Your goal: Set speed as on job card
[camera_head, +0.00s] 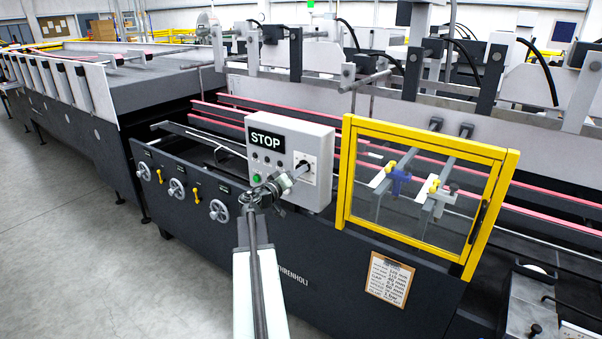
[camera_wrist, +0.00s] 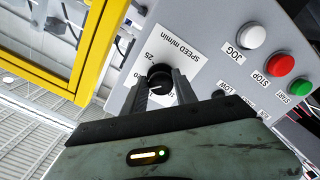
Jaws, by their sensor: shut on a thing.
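The black speed knob (camera_head: 306,164) is on a white dial plate on the grey control box (camera_head: 321,140). In the wrist view, which is upside down, the knob (camera_wrist: 159,74) sits between the two dark fingers of my gripper (camera_wrist: 163,88). The gripper is shut on it. The dial plate (camera_wrist: 182,62) reads "SPEED m/min", with "25" legible; my fingers hide part of the scale, and I cannot tell the knob's setting. In the head view my gripper (camera_head: 299,172) reaches the box from below left. The job card (camera_head: 390,279) hangs on the machine's front; its small lines are unreadable.
White JOG (camera_wrist: 251,36), red STOP (camera_wrist: 279,65) and green START (camera_wrist: 300,87) buttons are near my gripper. A yellow-framed guard (camera_head: 346,172) stands right of the box. Several handwheels (camera_head: 177,189) line the front panel. The floor at left is clear.

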